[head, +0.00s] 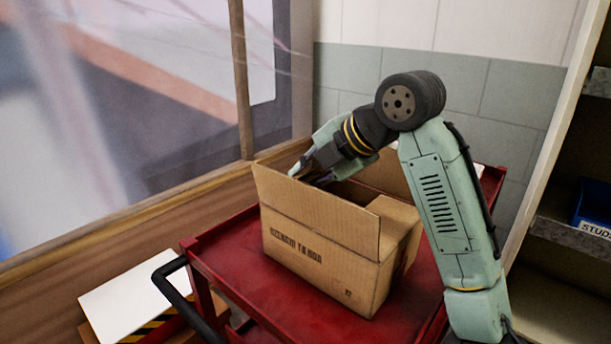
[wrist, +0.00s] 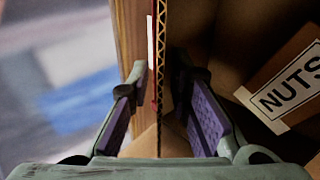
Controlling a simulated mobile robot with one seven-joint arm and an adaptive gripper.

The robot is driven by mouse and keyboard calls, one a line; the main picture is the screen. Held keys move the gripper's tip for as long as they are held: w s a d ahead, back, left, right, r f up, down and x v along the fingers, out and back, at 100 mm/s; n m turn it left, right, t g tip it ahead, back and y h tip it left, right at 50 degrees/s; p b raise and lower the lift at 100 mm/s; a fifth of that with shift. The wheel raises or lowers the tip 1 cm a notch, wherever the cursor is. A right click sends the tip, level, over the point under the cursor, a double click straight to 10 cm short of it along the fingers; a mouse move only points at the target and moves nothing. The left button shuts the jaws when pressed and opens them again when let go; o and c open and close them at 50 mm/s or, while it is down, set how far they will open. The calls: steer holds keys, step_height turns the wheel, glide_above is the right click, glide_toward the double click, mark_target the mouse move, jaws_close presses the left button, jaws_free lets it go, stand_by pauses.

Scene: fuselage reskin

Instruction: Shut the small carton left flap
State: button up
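The small carton (head: 320,250) is an open brown cardboard box with dark print on its near side. Its long near flap (head: 310,205) stands up and hides much of the inside. In the wrist view, my gripper (wrist: 160,95) is open, with a purple-padded finger on each side of the upright left flap (wrist: 160,60), seen edge-on. Gaps show beside the flap, so it is not clearly gripped.
The carton stands on a red cart (head: 235,270) with a black handle (head: 175,285). A NUTS label (wrist: 290,92) shows inside to the right. A wooden ledge (head: 150,220) and window are left. Shelves with a blue bin (head: 592,205) are right.

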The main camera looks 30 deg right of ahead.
steer(key=shift+o, duration=0.2)
steer(key=v, duration=1.2)
steer(key=shift+c, duration=0.3)
